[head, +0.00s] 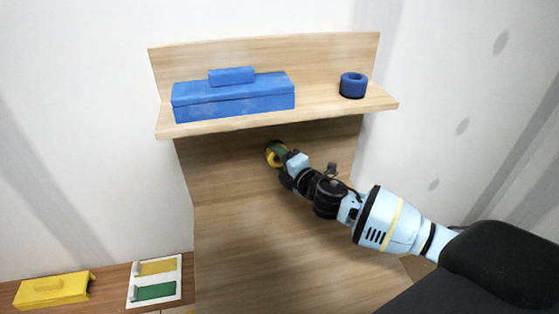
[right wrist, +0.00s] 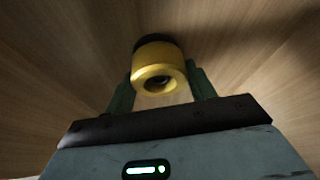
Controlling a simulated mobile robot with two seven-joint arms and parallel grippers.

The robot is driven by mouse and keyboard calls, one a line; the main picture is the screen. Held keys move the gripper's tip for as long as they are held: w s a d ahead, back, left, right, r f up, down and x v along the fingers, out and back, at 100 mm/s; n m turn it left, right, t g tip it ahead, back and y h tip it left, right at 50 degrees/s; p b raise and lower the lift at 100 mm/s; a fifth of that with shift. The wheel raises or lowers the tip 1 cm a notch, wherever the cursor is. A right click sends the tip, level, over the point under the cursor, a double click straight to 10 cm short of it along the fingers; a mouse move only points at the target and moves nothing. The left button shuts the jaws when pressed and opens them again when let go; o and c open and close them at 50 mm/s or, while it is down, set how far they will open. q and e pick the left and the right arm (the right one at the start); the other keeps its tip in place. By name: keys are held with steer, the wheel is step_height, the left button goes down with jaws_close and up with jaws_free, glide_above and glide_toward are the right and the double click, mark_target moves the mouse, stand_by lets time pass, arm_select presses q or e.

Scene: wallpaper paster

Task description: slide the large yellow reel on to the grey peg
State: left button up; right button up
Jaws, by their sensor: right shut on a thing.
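The large yellow reel (head: 269,156) is under the wooden shelf, close to the upright wooden panel. My right gripper (head: 279,154) is shut on it. In the right wrist view the reel (right wrist: 157,58) sits between the two green fingers of the gripper (right wrist: 160,83), its round dark hole facing the camera. A dark round part shows just behind the reel's far end; I cannot tell what it is. I cannot make out the grey peg in either view, nor whether the reel is around it. My left gripper is not in view.
A blue box (head: 235,99) with a handle and a blue ring (head: 353,85) stand on the shelf (head: 330,112) above my gripper. At lower left are a yellow box (head: 52,289) and a white tray (head: 155,277) with yellow and green pieces. The panel (head: 260,240) below is bare.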

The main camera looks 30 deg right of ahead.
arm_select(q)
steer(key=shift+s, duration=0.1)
arm_select(e)
steer(key=shift+w, duration=0.35)
steer(key=o, duration=1.1)
steer(key=shift+c, duration=0.2)
steer(key=shift+o, duration=0.4)
steer(key=o, duration=0.3)
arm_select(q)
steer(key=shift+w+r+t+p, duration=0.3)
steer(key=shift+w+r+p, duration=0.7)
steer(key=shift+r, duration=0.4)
arm_select(e)
steer(key=shift+s+a, duration=0.3)
steer(key=shift+s, duration=0.85)
steer(key=shift+s+a, duration=0.25)
steer(key=shift+s, duration=0.85)
steer(key=shift+s+a, duration=0.3)
steer(key=shift+s, duration=0.85)
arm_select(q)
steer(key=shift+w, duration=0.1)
